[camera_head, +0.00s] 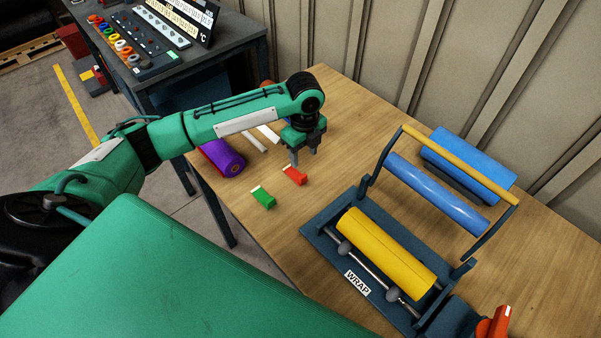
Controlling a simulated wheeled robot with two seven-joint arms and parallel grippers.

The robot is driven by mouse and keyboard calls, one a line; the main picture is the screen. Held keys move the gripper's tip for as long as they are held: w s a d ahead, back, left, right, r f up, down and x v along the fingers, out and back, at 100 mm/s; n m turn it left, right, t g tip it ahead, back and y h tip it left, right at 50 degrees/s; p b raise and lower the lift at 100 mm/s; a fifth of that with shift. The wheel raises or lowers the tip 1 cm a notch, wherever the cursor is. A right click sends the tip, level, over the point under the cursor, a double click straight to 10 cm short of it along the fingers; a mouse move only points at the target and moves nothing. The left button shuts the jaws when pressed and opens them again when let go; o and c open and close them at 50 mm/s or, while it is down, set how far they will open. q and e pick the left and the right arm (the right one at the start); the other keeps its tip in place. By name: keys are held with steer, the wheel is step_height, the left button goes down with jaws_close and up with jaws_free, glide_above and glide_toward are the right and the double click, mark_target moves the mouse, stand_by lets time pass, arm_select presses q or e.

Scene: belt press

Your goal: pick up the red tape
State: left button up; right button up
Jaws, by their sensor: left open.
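The red tape (295,175) is a small red block with a pale end, lying on the wooden table near its left side. My left gripper (304,159) points down just above and behind the red tape, with its fingers apart and nothing seen between them. Whether a fingertip touches the tape cannot be told. A similar green tape (263,198) lies in front and to the left of the red one. My right gripper is not in view.
A purple roll (222,158) and white rods (254,142) lie left of the gripper. The wrap press (330,245), with its yellow roller (385,248) and raised blue roller (436,192), stands to the right. A blue roll (468,165) lies behind it. Bare wood (350,130) lies behind the gripper.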

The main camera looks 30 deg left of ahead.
mark_target(303, 177)
arm_select(q)
step_height(303, 177, down, 3)
steer(key=shift+r, duration=0.1)
step_height(303, 177, down, 3)
steer(key=shift+f+p, duration=0.1)
steer(key=shift+p, duration=0.95)
step_height(303, 177, down, 2)
steer(key=shift+s+f+p, duration=0.1)
steer(key=shift+f+p, duration=0.05)
steer(key=shift+p, duration=0.2)
steer(key=shift+f, duration=0.5)
steer(key=c, duration=1.1)
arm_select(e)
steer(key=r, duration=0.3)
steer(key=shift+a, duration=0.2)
